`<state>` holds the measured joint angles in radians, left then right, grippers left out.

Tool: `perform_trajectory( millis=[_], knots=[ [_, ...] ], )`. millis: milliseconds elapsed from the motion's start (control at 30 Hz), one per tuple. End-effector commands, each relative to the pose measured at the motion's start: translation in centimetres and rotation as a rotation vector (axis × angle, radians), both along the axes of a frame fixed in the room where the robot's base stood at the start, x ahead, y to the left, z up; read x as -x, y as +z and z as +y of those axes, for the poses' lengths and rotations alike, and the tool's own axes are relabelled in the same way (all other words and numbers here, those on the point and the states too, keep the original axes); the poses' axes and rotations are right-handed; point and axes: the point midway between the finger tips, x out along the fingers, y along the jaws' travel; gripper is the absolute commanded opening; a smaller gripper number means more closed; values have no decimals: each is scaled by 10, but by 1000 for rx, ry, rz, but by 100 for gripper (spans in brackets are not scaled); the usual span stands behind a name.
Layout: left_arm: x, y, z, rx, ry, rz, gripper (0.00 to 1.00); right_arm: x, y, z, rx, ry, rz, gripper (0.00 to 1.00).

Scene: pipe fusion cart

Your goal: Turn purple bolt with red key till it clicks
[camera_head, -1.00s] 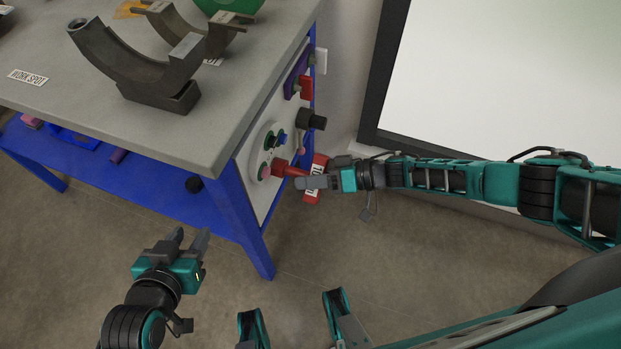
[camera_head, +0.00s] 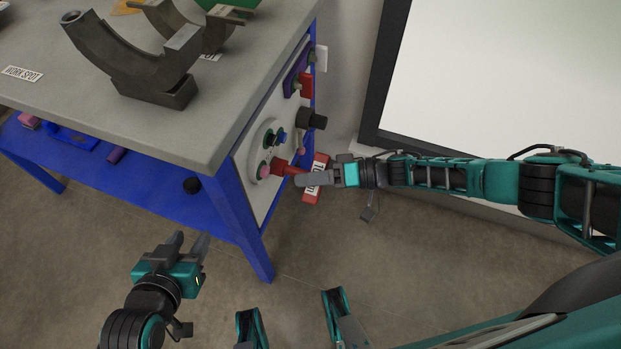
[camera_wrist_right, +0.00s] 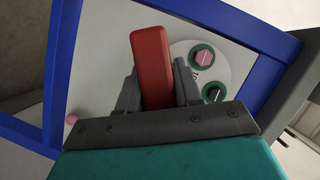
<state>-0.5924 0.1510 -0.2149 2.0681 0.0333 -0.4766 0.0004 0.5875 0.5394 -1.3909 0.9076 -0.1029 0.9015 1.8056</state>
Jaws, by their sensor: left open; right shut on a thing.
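My right gripper (camera_head: 300,180) is shut on the red key (camera_head: 318,163) beside the cart's side panel. The key has a white label on its bar, and its red shaft reaches to the round plate on the panel. In the right wrist view the red key (camera_wrist_right: 152,62) stands between the fingers of my right gripper (camera_wrist_right: 158,92). A pink hexagonal bolt in a green ring (camera_wrist_right: 203,57) shows beside it. I see no clearly purple bolt; the key hides the spot at its tip. My left gripper (camera_head: 190,243) is open and empty, low in front of the cart.
The grey cart top (camera_head: 60,115) carries dark curved clamps (camera_head: 135,65). A blue lower shelf (camera_head: 150,185) lies below. Floor in front is clear.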

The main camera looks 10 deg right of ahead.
Motion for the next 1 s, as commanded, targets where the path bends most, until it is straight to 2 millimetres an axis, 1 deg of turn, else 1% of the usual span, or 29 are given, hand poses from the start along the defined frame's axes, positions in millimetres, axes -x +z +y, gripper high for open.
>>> perform_trajectory(
  millis=[267,400,633,833,1000],
  knots=[
    [0,0,0,0,0,0,43,0,1,1,-4,1,1,0],
    [0,-5,0,0,0,0,43,0,0,1,-27,2,34,0],
    [0,0,0,0,0,1,43,0,2,2,-14,0,16,0],
    [0,5,0,0,0,0,43,0,3,1,20,1,-36,0],
    [0,6,0,0,0,0,43,0,2,1,32,0,-52,0]
  ],
)
